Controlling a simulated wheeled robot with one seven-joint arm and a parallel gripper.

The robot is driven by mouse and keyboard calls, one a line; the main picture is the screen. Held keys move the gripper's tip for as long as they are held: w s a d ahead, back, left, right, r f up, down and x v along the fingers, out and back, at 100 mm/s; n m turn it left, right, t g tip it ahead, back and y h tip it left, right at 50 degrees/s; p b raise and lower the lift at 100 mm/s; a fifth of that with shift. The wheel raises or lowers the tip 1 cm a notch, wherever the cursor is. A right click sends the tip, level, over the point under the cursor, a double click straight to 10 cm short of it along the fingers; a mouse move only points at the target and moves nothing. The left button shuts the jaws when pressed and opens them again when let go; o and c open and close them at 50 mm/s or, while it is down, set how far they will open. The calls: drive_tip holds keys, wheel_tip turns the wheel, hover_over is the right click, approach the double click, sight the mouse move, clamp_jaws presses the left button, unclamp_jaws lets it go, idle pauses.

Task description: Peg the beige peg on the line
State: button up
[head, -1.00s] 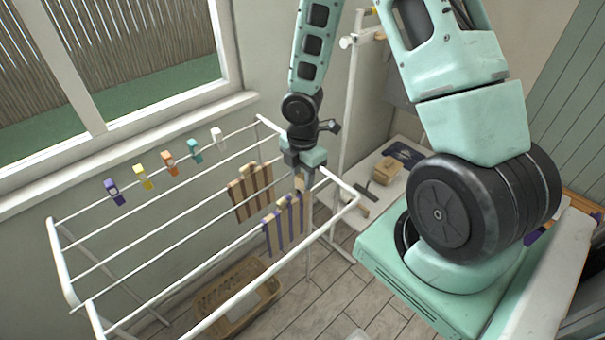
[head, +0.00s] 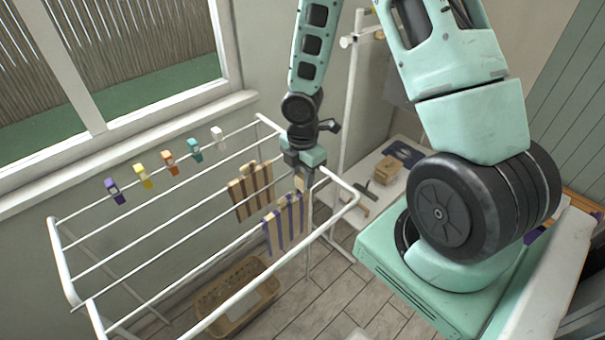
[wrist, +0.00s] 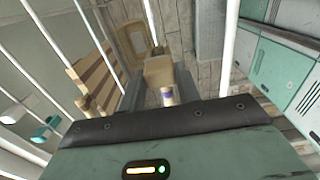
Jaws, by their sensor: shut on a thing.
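The beige peg (wrist: 158,71) is between the fingers of my gripper (wrist: 160,88) in the wrist view. In the head view the peg (head: 299,184) shows small at the fingertips of my gripper (head: 302,176), which is shut on it. The gripper points down at the right end of the white drying rack (head: 190,273), close to its rods. A purple-striped cloth (head: 286,226) hangs on a rod just below the peg in the picture. I cannot tell whether the peg touches a rod or the cloth.
A brown-striped cloth (head: 250,191) hangs left of the gripper. Purple (head: 115,191), yellow (head: 144,177), orange (head: 170,163), teal (head: 195,151) and white (head: 218,139) pegs sit on the far rod. A basket (head: 233,323) stands below. A box (head: 386,171) is on the side table.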

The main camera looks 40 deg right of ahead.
drive_tip(key=shift+f+b, duration=1)
drive_tip(key=shift+f, duration=0.25)
drive_tip(key=o, duration=1)
wheel_tip(320, 180, up, 18)
drive_tip(key=p, duration=0.3)
drive_tip(key=shift+f, duration=0.25)
